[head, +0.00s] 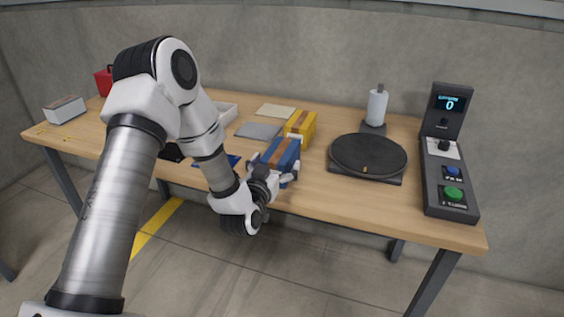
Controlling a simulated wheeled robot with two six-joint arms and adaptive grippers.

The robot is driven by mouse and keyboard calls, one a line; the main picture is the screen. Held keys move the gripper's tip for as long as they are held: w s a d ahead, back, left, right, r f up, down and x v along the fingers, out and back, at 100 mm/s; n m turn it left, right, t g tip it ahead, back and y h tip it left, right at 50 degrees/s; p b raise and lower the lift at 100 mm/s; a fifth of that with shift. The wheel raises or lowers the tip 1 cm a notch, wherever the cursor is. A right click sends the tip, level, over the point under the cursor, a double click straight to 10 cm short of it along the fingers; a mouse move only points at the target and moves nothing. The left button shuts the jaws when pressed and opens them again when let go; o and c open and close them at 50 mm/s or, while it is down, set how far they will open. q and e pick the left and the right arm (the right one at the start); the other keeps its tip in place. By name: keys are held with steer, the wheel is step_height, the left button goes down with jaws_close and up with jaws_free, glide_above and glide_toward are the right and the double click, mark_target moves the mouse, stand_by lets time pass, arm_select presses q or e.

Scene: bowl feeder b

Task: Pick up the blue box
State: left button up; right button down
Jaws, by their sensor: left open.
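The blue box (286,151) has a brown-orange band on top and sits on the wooden table near its front edge, in the middle of the head view. My left gripper (273,172) is at the near side of the blue box, with its fingers spread on either side of the box's near end. The fingers are open, and I cannot tell whether they touch the box. The wrist hides part of the box's lower near side. My right gripper does not show.
A yellow box (301,124) stands just behind the blue box. A black turntable (368,155) is to the right, with a control panel (449,181) beyond it. A white bottle (376,108) stands at the back. A grey mat (259,131) lies to the left.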

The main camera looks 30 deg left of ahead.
arm_select(q)
steer(key=shift+x, duration=0.95)
steer(key=shift+s+f, duration=0.1)
steer(key=shift+f, duration=0.05)
steer(key=c, duration=1.6)
steer(key=shift+c, duration=0.3)
